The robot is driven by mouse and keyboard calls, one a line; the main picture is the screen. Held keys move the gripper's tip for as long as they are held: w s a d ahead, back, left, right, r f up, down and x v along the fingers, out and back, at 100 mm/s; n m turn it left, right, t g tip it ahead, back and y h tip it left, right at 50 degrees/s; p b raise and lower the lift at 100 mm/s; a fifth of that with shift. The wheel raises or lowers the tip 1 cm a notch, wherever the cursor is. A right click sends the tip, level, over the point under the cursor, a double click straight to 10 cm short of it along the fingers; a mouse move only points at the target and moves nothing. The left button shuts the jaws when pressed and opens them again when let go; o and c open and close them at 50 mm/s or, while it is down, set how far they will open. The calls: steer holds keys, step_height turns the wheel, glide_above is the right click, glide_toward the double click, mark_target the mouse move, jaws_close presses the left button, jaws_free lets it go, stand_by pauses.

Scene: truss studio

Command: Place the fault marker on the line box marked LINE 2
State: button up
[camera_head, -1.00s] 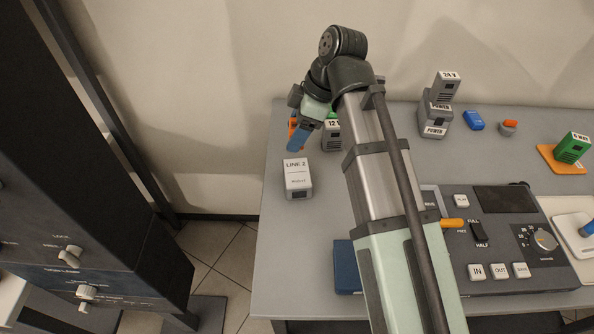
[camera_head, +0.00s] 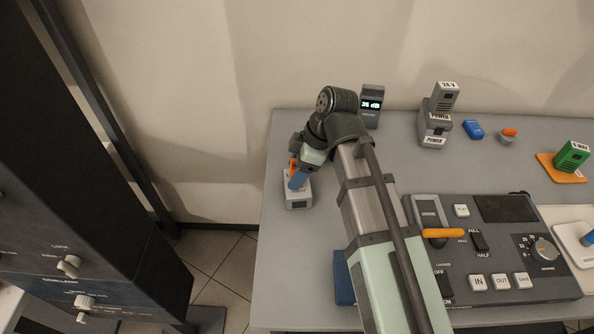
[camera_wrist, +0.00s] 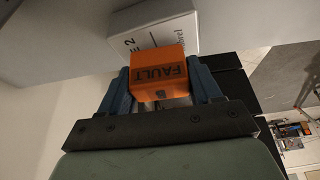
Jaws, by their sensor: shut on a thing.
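The fault marker (camera_wrist: 159,78) is an orange block with FAULT printed on it. My gripper (camera_wrist: 163,88) is shut on it, with a blue finger on each side. In the head view my gripper (camera_head: 296,180) is over the line box (camera_head: 299,197), a white-topped grey box near the table's left edge. In the wrist view the LINE 2 box (camera_wrist: 152,32) shows just beyond the marker, its lettering partly covered. The marker's orange side (camera_head: 293,168) shows beside the fingers. I cannot tell whether the marker touches the box top.
A control panel (camera_head: 510,250) with buttons and an orange lever fills the table's right front. A dark meter reading 35 dB (camera_head: 371,105) and stacked power units (camera_head: 436,120) stand at the back. A green block (camera_head: 571,156) is on an orange plate at right.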

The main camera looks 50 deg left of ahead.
steer(key=shift+f, duration=0.45)
steer(key=shift+f, duration=0.15)
steer(key=o, duration=1)
steer(key=shift+o, duration=0.2)
steer(key=v, duration=1.2)
